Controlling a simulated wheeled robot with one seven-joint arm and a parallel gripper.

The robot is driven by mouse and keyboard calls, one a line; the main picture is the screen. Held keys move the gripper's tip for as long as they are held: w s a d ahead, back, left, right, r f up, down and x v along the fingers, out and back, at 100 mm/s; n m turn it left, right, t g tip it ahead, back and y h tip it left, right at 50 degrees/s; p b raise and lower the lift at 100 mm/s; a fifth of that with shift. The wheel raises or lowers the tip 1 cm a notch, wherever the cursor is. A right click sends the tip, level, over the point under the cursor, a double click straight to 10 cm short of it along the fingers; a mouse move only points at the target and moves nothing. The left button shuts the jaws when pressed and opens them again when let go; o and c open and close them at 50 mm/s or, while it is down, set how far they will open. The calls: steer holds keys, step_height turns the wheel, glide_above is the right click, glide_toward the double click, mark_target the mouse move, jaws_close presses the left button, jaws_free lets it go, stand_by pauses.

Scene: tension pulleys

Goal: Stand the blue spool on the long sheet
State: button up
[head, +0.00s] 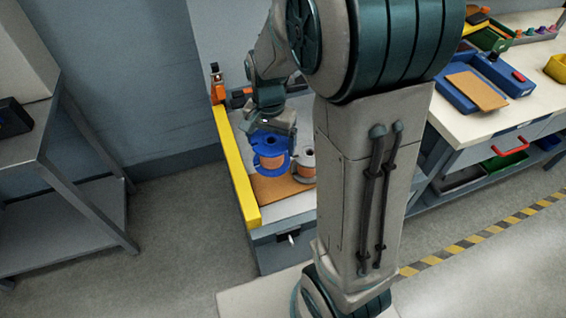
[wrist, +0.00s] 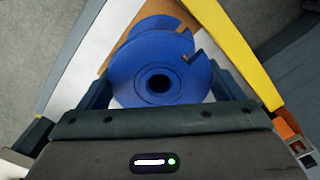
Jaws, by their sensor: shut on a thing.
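The blue spool (head: 270,143), wound with orange, is held upright in my gripper (head: 272,131) over the narrow bench. In the wrist view the blue spool (wrist: 160,82) sits between the two fingers of my gripper (wrist: 162,88), its round flange and dark centre hole facing the camera. A long brown sheet (head: 268,191) lies on the bench under and in front of the spool; part of it shows in the wrist view (wrist: 136,18). I cannot tell whether the spool's lower flange touches the sheet.
A grey spool (head: 304,158) with orange winding stands just right of the blue one. A yellow rail (head: 236,172) edges the bench's left side. Orange and black fittings (head: 238,97) stand behind. My arm hides the bench's right part. A workbench (head: 470,124) with trays is at right.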

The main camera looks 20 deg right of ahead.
step_height(320, 180, down, 10)
steer(key=shift+r+b, duration=0.15)
steer(key=shift+b, duration=0.3)
steer(key=shift+f, duration=0.2)
steer(key=o, duration=1.3)
step_height(320, 180, up, 11)
steer(key=p, duration=0.1)
steer(key=s+r+n+t, duration=0.1)
steer(key=s+r+n, duration=0.1)
steer(key=s, duration=0.2)
steer(key=s+r+n, duration=0.3)
steer(key=s, duration=0.2)
steer(key=s+r+n+t, duration=0.1)
steer(key=s+r+n, duration=0.1)
steer(key=s+n, duration=0.1)
steer(key=shift+s+a+r+t, duration=0.1)
steer(key=shift+s+r+t, duration=0.1)
steer(key=shift+s, duration=0.25)
steer(key=shift+s+a+r+t, duration=0.1)
steer(key=shift+s+r, duration=0.1)
steer(key=shift+s, duration=0.25)
